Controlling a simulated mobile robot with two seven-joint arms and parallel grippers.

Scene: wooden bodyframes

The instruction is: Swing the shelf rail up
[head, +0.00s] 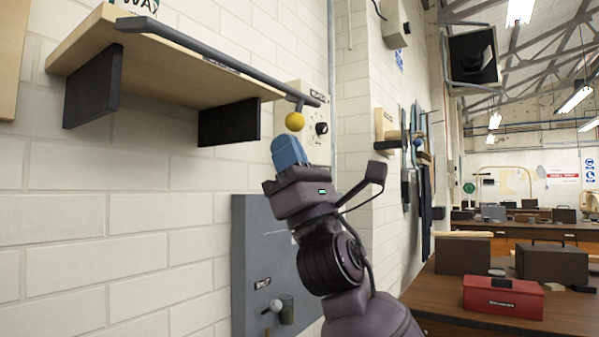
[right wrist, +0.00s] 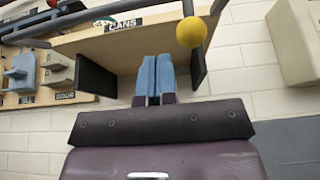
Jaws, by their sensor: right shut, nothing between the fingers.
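The shelf rail (head: 210,56) is a dark grey bar along the front of a wooden wall shelf (head: 160,50). A yellow ball knob (head: 295,121) hangs below the rail's right end. My right gripper (head: 287,150), with blue fingers, is shut and empty just below the knob, apart from it in the head view. In the right wrist view the gripper (right wrist: 154,78) points at the shelf's underside, and the yellow knob (right wrist: 191,32) is above and right of the fingertips. The rail (right wrist: 90,20) crosses the top of that view. My left gripper is not in view.
Dark brackets (head: 93,88) support the shelf on a white brick wall. A grey panel (head: 265,240) with a small handle is on the wall below. A dial (head: 320,128) is right of the knob. A red box (head: 503,297) stands on a workbench at right.

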